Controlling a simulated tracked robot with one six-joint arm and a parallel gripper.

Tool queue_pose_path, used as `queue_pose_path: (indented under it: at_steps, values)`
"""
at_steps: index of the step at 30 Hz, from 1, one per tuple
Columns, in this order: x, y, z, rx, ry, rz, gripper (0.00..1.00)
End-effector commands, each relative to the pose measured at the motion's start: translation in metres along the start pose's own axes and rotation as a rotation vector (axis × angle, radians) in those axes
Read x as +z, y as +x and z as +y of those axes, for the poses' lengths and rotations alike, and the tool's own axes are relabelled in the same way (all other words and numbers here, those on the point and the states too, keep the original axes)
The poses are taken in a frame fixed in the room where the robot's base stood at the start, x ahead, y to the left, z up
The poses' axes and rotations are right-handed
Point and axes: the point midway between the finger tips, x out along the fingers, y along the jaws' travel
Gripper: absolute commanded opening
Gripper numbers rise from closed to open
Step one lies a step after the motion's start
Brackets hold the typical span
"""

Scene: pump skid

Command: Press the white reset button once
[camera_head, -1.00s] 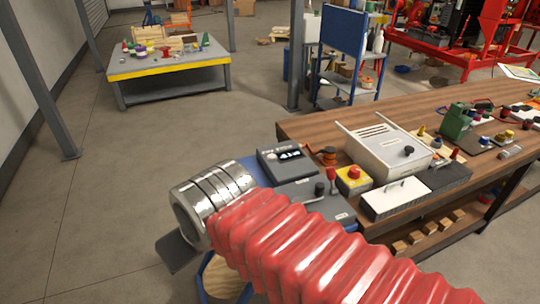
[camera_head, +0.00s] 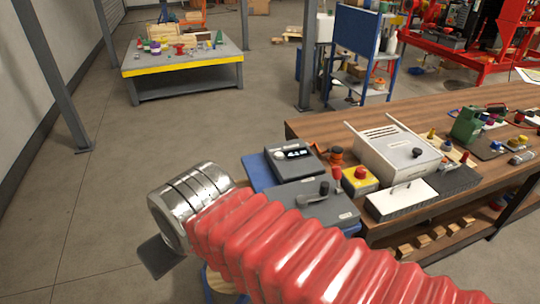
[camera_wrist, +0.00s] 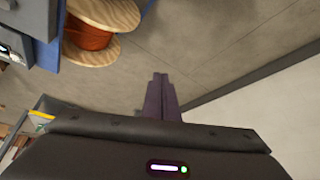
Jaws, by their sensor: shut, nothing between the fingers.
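Part of a grey device shows at the left edge of the wrist view (camera_wrist: 12,50). My gripper (camera_wrist: 160,78) is shut and empty, with its dark fingers over open floor. In the head view the fingers are hidden; my metal wrist and red-sleeved arm show left of the bench, apart from the device.
A wooden cable reel (camera_wrist: 95,32) stands on the floor.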

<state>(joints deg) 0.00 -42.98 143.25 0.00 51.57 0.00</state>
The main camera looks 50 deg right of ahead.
Motion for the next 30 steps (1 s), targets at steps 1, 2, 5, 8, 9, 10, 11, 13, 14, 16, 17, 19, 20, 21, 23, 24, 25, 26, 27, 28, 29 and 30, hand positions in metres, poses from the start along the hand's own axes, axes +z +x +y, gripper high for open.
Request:
queue_pose_path:
  at_steps: [1, 2, 5, 8, 9, 10, 11, 13, 14, 16, 17, 19, 20, 21, 23, 24, 25, 26, 27, 28, 29, 30]
  values:
    - [0.0, 0.0, 0.0, 0.0, 0.0, 0.0, 0.0]
    - [0.0, 0.0, 0.0, 0.0, 0.0, 0.0, 0.0]
    - [0.0, 0.0, 0.0, 0.0, 0.0, 0.0, 0.0]
    - [0.0, 0.0, 0.0, 0.0, 0.0, 0.0, 0.0]
    - [0.0, 0.0, 0.0, 0.0, 0.0, 0.0, 0.0]
    - [0.0, 0.0, 0.0, 0.0, 0.0, 0.0, 0.0]
    - [0.0, 0.0, 0.0, 0.0, 0.0, 0.0, 0.0]
    - [-0.001, 0.0, 0.0, 0.0, 0.005, 0.0, 0.0]
    - [-0.002, 0.0, 0.001, -0.001, 0.01, 0.0, 0.0]
    - [-0.006, 0.0, 0.002, -0.003, 0.032, -0.001, 0.0]
    - [-0.009, 0.0, 0.002, -0.004, 0.046, -0.002, 0.0]
    - [-0.017, 0.002, 0.005, -0.007, 0.094, -0.003, 0.0]
    - [-0.022, 0.002, 0.007, -0.011, 0.118, -0.004, 0.0]
    - [-0.029, 0.003, 0.011, -0.014, 0.157, -0.004, 0.0]
    - [-0.041, 0.005, 0.016, -0.02, 0.227, -0.003, 0.0]
    - [-0.05, 0.007, 0.02, -0.024, 0.276, -0.003, 0.0]
    - [-0.057, 0.009, 0.024, -0.028, 0.318, -0.003, 0.0]
    - [-0.064, 0.011, 0.028, -0.031, 0.357, -0.003, 0.0]
    - [-0.074, 0.013, 0.033, -0.035, 0.413, -0.001, 0.0]
    - [-0.081, 0.015, 0.038, -0.038, 0.454, 0.0, 0.0]
    - [-0.088, 0.018, 0.043, -0.041, 0.495, 0.002, 0.0]
    - [-0.097, 0.02, 0.05, -0.045, 0.55, 0.005, 0.0]
